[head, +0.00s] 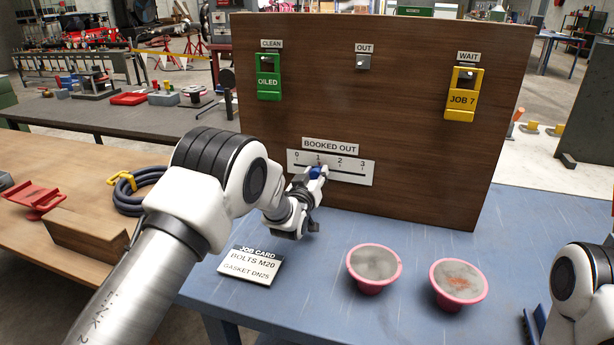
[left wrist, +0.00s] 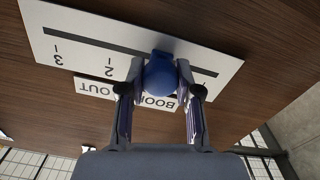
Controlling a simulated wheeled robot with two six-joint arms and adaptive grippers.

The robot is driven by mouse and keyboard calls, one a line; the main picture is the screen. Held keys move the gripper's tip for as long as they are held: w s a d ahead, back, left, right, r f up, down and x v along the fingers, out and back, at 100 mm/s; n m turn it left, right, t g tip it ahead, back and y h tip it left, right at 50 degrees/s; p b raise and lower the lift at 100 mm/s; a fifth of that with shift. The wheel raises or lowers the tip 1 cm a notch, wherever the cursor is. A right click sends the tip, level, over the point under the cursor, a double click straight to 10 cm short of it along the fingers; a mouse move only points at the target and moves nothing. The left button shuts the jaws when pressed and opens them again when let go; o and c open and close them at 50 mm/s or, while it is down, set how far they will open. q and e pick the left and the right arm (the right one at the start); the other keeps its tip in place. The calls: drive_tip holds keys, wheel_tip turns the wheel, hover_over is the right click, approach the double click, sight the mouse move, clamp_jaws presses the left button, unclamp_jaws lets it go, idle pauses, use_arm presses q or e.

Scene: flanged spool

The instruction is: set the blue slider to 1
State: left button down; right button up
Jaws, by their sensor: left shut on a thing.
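The blue slider (head: 316,173) sits on the white scale plate (head: 355,173) marked 0 to 3, under the BOOKED OUT label on the brown board. In the head view it stands at about the 1 mark. In the left wrist view, which shows the scale upside down, the blue slider (left wrist: 160,78) is one step past the 2, away from the 3, and the figure 1 is hidden there. My left gripper (left wrist: 161,74) is shut on the slider, one finger on each side. My right gripper is out of view.
The brown board (head: 400,110) also carries a green OILED tag (head: 269,83), an empty OUT hook (head: 363,62) and a yellow JOB 7 tag (head: 462,105).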

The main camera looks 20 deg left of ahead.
use_arm(q)
drive_tip(key=shift+a, duration=0.4)
drive_tip(key=c, duration=0.8)
unclamp_jaws()
drive_tip(key=shift+d, duration=0.25)
drive_tip(key=s, duration=1.2)
drive_tip(key=shift+a, duration=0.25)
